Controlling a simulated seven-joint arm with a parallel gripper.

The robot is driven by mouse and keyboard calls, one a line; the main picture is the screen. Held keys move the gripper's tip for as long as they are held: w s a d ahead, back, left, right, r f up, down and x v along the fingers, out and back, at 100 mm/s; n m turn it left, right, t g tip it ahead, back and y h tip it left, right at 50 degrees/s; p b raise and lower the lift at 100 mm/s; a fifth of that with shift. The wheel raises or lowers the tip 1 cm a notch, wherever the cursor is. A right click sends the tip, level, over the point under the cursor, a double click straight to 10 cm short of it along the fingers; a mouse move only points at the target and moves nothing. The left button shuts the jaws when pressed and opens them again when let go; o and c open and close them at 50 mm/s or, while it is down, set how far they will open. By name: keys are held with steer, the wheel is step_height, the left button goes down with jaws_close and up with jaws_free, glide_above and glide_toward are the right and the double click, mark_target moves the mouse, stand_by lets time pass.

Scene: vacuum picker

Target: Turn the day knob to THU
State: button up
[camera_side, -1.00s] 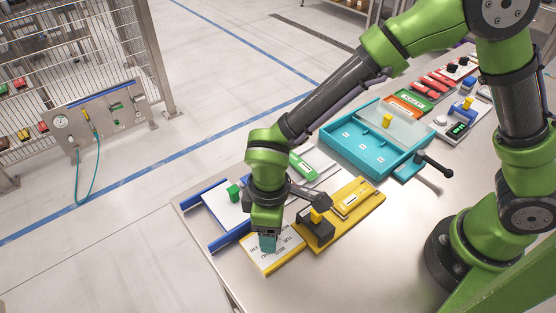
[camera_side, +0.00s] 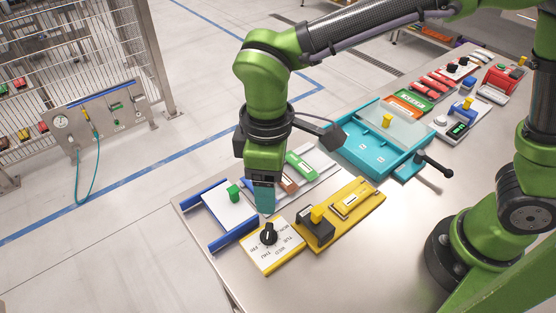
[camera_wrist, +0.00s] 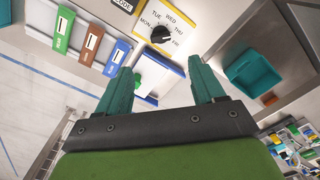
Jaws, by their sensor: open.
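The black day knob (camera_side: 268,236) stands on a white dial panel with a yellow edge (camera_side: 268,266). In the wrist view the knob (camera_wrist: 160,35) has the labels MON, TUE, WED, THU and FRI arranged around it. Its pointer seems to lie on the THU and FRI side, but I cannot tell exactly which label it meets. My gripper (camera_side: 265,203) is raised above the panel, apart from the knob. In the wrist view its two teal fingers (camera_wrist: 163,72) are spread with nothing between them, and the knob shows beyond the tips.
A yellow panel with a black block (camera_side: 316,230) adjoins the dial on the right. A white slide board with blue rails (camera_side: 216,211) lies to the left. Green and brown switches (camera_side: 300,165) stand behind. A teal tray (camera_side: 375,152) is farther right. The table front is bare.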

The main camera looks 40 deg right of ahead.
steer(key=shift+r, duration=1.75)
steer(key=s+d+r+m+t, duration=0.1)
steer(key=d+m, duration=0.3)
steer(key=d, duration=0.4)
steer(key=s+d+r+m+t+y, duration=0.1)
steer(key=s+d+r+m+t, duration=0.1)
steer(key=d, duration=0.6)
steer(key=s+d+r+m+t+y, duration=0.1)
steer(key=s+d+m+t, duration=0.1)
steer(key=d+m+t, duration=0.2)
steer(key=d+m, duration=0.3)
steer(key=d, duration=0.1)
steer(key=shift+d+r, duration=0.25)
steer(key=shift+r, duration=0.05)
